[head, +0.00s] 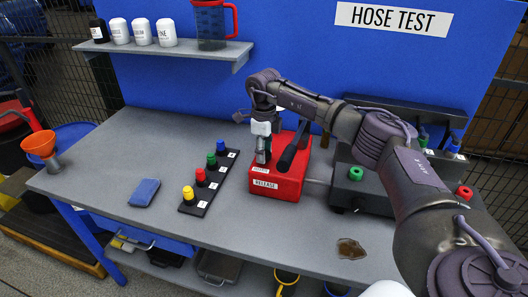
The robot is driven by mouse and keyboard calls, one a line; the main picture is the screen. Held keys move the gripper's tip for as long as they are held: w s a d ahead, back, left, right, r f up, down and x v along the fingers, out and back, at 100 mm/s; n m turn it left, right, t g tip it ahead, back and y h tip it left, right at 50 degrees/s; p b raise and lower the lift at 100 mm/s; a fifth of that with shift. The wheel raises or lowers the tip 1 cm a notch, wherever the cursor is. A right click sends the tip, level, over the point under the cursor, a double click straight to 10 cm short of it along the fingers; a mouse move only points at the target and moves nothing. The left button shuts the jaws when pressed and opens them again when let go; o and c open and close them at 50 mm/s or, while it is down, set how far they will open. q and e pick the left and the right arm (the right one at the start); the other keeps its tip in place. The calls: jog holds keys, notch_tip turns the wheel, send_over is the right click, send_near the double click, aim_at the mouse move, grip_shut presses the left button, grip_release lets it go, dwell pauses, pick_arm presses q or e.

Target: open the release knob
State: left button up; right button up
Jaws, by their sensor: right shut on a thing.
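The red release box (278,186) stands on the grey bench, with a white RELEASE label on its front. A black bar-shaped handle (293,150) slants up from its top. My right gripper (262,158) points down at the left part of the box top, just left of the black handle. It is shut on the release knob, which the fingers mostly hide. How far the knob is turned cannot be told. My left gripper is not in view.
A rack with yellow, red, green and blue knobs (211,181) stands left of the box. A blue sponge (145,192) lies farther left. A dark fixture with a green knob (355,173) stands right. A brown spill (350,249) lies near the front edge.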

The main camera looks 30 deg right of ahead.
jog(key=shift+r+n, duration=0.1)
jog(key=shift+n, duration=0.5)
jog(key=o, duration=1.1)
jog(key=shift+o, duration=0.2)
notch_tip(320, 180, up, 12)
